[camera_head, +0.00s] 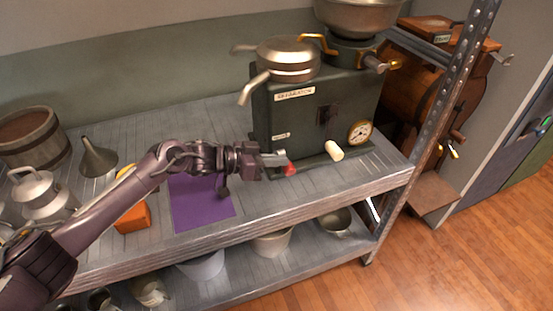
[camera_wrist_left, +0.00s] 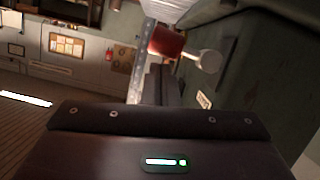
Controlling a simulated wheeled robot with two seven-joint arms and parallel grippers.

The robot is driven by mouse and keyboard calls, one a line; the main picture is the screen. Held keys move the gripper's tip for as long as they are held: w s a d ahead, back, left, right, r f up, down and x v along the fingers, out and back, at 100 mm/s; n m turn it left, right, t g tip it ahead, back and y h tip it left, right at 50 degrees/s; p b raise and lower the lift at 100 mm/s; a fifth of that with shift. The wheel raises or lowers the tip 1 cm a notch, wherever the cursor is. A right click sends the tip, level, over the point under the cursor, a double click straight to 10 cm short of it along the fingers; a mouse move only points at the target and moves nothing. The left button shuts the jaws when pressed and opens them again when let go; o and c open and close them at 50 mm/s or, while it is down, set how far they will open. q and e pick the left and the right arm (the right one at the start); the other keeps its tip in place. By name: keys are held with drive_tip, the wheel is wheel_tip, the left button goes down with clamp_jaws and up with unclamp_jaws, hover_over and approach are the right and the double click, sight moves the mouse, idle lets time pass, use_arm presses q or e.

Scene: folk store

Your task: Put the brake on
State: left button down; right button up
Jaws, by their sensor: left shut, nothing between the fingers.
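The dark green machine (camera_head: 300,120) stands on the shelf, with a small red-ended lever (camera_head: 290,169) low on its front left. I take this lever to be the brake. My left gripper (camera_head: 274,160) is shut and empty, its tips right beside the red end; whether they touch it is unclear. In the left wrist view the red knob (camera_wrist_left: 166,42) shows large beyond the dark gripper body, with a pale rounded part (camera_wrist_left: 208,61) to its right. My right gripper is not in view.
A cream crank handle (camera_head: 334,150) sticks out just right of the red lever. A purple sheet (camera_head: 202,205) and an orange block (camera_head: 133,218) lie on the shelf below my arm. A funnel (camera_head: 97,158), a milk can (camera_head: 42,195) and a wooden bucket (camera_head: 34,138) stand left.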

use_arm(q)
drive_tip(key=shift+s+d+f+m+t, duration=0.1)
drive_tip(key=shift+s+f+m+t, duration=0.1)
drive_tip(key=shift+f+m, duration=0.25)
drive_tip(key=shift+s+f+m+t, duration=0.2)
drive_tip(key=shift+f+m, duration=0.15)
drive_tip(key=shift+m, duration=0.2)
drive_tip(key=shift+f, duration=0.3)
drive_tip(key=v, duration=0.7)
drive_tip(key=shift+s+a+r, duration=0.2)
drive_tip(key=shift+s+a, duration=0.05)
drive_tip(key=shift+a, duration=0.05)
